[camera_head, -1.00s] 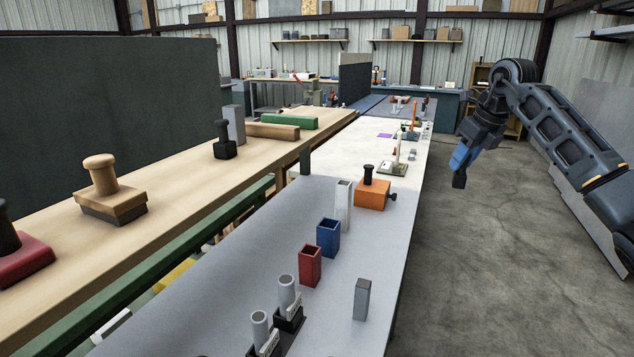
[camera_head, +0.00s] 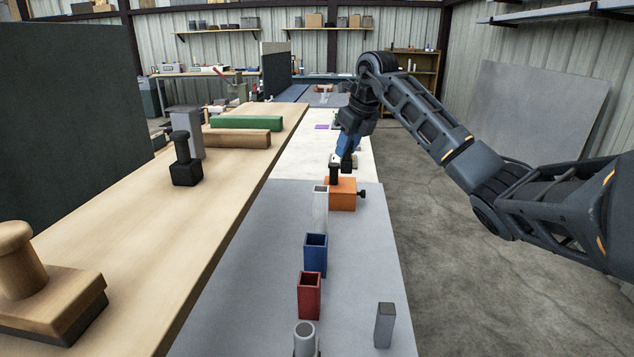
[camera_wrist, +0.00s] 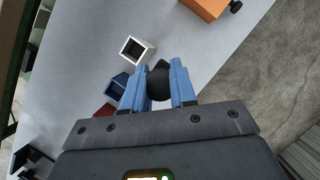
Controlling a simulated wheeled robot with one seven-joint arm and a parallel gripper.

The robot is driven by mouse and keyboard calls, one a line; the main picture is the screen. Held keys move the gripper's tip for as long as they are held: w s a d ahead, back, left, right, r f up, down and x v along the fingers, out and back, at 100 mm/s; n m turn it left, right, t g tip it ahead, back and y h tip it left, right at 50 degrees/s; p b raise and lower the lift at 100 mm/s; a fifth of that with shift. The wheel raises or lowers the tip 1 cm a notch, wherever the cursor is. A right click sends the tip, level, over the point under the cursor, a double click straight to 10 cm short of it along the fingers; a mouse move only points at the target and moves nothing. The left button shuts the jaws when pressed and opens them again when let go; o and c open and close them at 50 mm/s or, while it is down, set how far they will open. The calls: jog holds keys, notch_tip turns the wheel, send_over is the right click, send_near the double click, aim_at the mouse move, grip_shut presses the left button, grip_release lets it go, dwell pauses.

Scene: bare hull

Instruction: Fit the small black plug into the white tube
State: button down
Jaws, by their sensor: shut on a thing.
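The small black plug (camera_head: 346,163) is held in my gripper (camera_head: 347,153) and points down from its blue fingers in the head view. In the wrist view the plug (camera_wrist: 158,82) is a dark rounded shape between the two fingers of my gripper (camera_wrist: 157,84). The white tube (camera_head: 320,210) stands upright on the grey table. Its square open top shows in the wrist view (camera_wrist: 139,50), up and left of the plug and apart from it. In the head view the gripper is above and beyond the tube. The plug's lower end is hard to make out.
An orange block (camera_head: 341,194) with a black upright handle stands just beyond the tube, close to the gripper. A blue tube (camera_head: 316,255) and a red tube (camera_head: 309,296) stand nearer. A grey block (camera_head: 385,325) is at right.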

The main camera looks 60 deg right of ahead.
jog(key=w+a+f+b, duration=0.1)
jog(key=w+f, duration=0.1)
jog(key=w+a+f+b, duration=0.1)
jog(key=f+b, duration=0.1)
jog(key=f, duration=0.1)
jog(key=w+a+f+b, duration=0.1)
jog(key=w+f, duration=0.1)
jog(key=f, duration=0.1)
jog(key=shift+w+a+f, duration=0.1)
jog(key=shift+w+a, duration=0.15)
jog(key=shift+w, duration=0.1)
jog(key=c, duration=0.9)
grip_release()
jog(key=shift+r, duration=0.25)
jog(key=b+v, duration=0.1)
jog(key=v, duration=1)
jog(key=shift+s+r, duration=0.3)
